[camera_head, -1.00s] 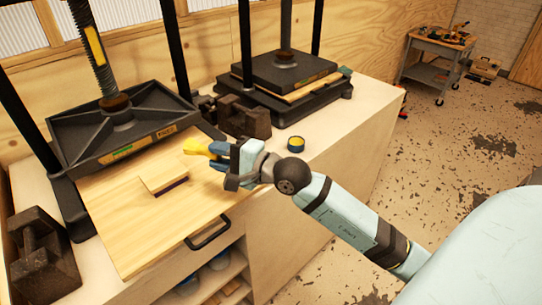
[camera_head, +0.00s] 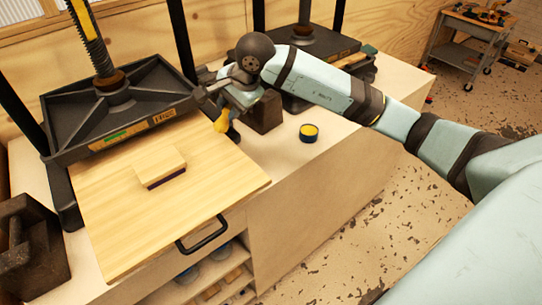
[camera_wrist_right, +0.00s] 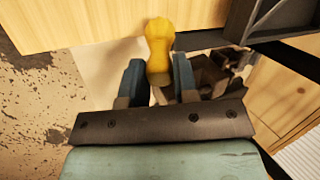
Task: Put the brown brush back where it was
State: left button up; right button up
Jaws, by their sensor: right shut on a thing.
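My right gripper (camera_head: 228,120) is shut on a yellow handle (camera_head: 221,123), at the right back edge of the wooden board (camera_head: 215,185). The right wrist view shows the yellow handle (camera_wrist_right: 159,50) between the two blue fingers (camera_wrist_right: 160,85), with its rounded end pointing away from my wrist. No brown part or bristles show on it, so I cannot tell whether it is the brown brush. A light wooden block (camera_head: 160,165) with a dark underside lies on the board. My left gripper is not in view.
A black press (camera_head: 120,110) stands behind the board, and a second press (camera_head: 320,50) stands farther right. A dark metal block (camera_head: 265,112) is close beside my gripper. A dark weight (camera_head: 30,250) stands at left.

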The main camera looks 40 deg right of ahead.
jog(key=d+r+m+g+h, duration=0.2)
jog(key=d+r+m+g, duration=0.3)
jog(key=d, duration=0.6)
jog(key=shift+s+f+n+t+h+p, duration=0.1)
jog(key=shift+s+f+n+p, duration=0.2)
jog(key=shift+f, duration=2.8)
jog(key=shift+f+n+t+h+p, duration=0.1)
jog(key=shift+f+n, duration=0.25)
jog(key=shift+f, duration=2.75)
jog(key=shift+s+f+n+t+h+p, duration=0.1)
jog(key=shift+s+f+n+p, duration=0.2)
jog(key=shift+f, duration=2.8)
jog(key=shift+w, duration=0.15)
jog(key=o, duration=0.9)
